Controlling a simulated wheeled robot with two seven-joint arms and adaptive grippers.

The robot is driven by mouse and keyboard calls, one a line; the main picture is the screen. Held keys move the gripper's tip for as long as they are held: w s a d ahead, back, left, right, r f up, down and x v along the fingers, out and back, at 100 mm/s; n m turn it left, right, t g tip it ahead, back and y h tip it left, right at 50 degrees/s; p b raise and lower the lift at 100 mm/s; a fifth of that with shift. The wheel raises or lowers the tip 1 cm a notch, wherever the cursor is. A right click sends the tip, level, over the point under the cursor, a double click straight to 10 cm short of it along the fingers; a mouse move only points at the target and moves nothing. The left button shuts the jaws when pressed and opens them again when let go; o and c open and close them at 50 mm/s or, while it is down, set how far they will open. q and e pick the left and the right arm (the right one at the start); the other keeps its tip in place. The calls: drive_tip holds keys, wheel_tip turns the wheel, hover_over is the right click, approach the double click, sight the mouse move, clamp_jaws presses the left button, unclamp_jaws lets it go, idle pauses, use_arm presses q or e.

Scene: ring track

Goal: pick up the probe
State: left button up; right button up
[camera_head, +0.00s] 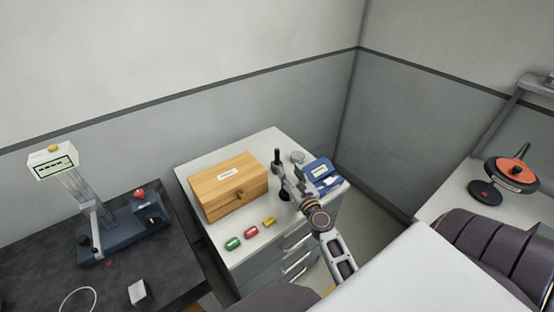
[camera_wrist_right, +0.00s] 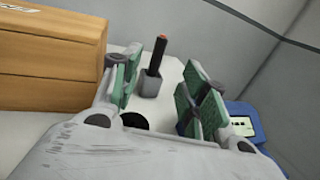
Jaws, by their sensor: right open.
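The probe appears to be a slim black stick with a red tip, standing upright in a small grey holder; the probe (camera_wrist_right: 157,58) shows between my right fingers in the wrist view, and the holder (camera_wrist_right: 150,86) is below it. In the head view the probe (camera_head: 277,156) rises just left of my right gripper (camera_head: 290,177). My right gripper is open, with green-padded fingers apart on either side of the probe's line of sight; it also shows in the wrist view (camera_wrist_right: 161,90). Nothing is between the pads. My left gripper is out of view.
A wooden box (camera_head: 228,185) stands left of the probe on the white cabinet top (camera_head: 222,220). A blue device (camera_head: 322,171) is at right. Green (camera_head: 233,243), red (camera_head: 251,231) and yellow (camera_head: 268,221) small items lie in front. A dark table (camera_head: 60,235) stands left.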

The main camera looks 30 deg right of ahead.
sight(278, 152)
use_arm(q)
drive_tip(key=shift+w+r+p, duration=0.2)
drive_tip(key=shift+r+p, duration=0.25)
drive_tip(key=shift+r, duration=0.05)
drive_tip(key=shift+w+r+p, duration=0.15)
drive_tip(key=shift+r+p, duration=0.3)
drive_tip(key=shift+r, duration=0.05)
use_arm(e)
drive_tip(key=shift+w+d+r, duration=0.1)
drive_tip(key=shift+w+d, duration=0.15)
drive_tip(key=shift+w, duration=1)
drive_tip(key=shift+w+d+f, duration=0.1)
drive_tip(key=shift+w+d, duration=0.1)
drive_tip(key=shift+w, duration=1.1)
drive_tip(key=shift+w+d+r, duration=0.1)
drive_tip(key=shift+w+d, duration=0.15)
drive_tip(key=shift+w, duration=1)
drive_tip(key=shift+w+d+r+p, duration=0.15)
drive_tip(key=shift+w+r+p, duration=0.2)
drive_tip(key=shift+w, duration=0.35)
drive_tip(key=shift+w+d+r+p, duration=0.1)
drive_tip(key=shift+w+r+p, duration=0.2)
drive_tip(key=shift+w, duration=0.4)
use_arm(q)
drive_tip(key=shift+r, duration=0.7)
use_arm(e)
drive_tip(key=shift+w+d+f, duration=0.1)
drive_tip(key=shift+w, duration=0.5)
drive_tip(key=shift+w+d+f, duration=0.1)
drive_tip(key=shift+w, duration=0.5)
